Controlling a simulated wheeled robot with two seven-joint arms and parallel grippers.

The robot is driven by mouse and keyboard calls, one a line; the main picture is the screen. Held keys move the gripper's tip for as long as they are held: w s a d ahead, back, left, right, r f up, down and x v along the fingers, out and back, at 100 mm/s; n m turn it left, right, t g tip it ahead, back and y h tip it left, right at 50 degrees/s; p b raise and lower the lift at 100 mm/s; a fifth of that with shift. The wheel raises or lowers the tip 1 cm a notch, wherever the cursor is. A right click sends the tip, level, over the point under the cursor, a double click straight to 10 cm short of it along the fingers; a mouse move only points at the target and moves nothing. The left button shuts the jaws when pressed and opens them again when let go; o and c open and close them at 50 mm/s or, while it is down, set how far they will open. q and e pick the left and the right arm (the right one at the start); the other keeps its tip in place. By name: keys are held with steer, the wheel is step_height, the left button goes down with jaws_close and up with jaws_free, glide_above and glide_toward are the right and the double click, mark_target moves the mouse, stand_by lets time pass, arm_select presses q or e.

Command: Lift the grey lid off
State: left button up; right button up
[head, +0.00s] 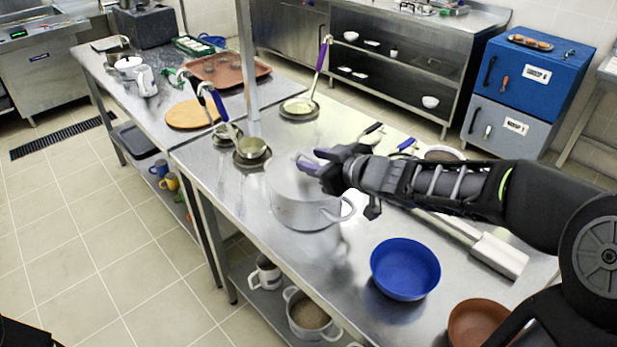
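A large grey metal stockpot (304,212) stands upright on the steel table. Its grey lid (284,176) shows at the top and appears to sit on the rim. My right gripper (312,162) comes in from the right, with its purple-tipped fingers over the lid's middle. The gripper hides the lid's knob and the lid's right part, so I cannot tell whether the fingers touch or hold the knob. My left gripper is not in view.
A blue bowl (405,268) and a brown bowl (478,322) stand at the front right. Small pans (251,150) with upright handles stand behind the pot, near a vertical post (247,65). A wooden board (192,114) lies farther left. Bare tabletop shows in front of the blue bowl.

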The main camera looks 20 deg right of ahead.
steer(key=shift+w+a+f, duration=0.1)
steer(key=shift+w+f, duration=0.05)
steer(key=shift+w, duration=0.3)
steer(key=shift+c, duration=0.6)
jaws_close()
steer(key=shift+s, duration=0.1)
stand_by(0.8)
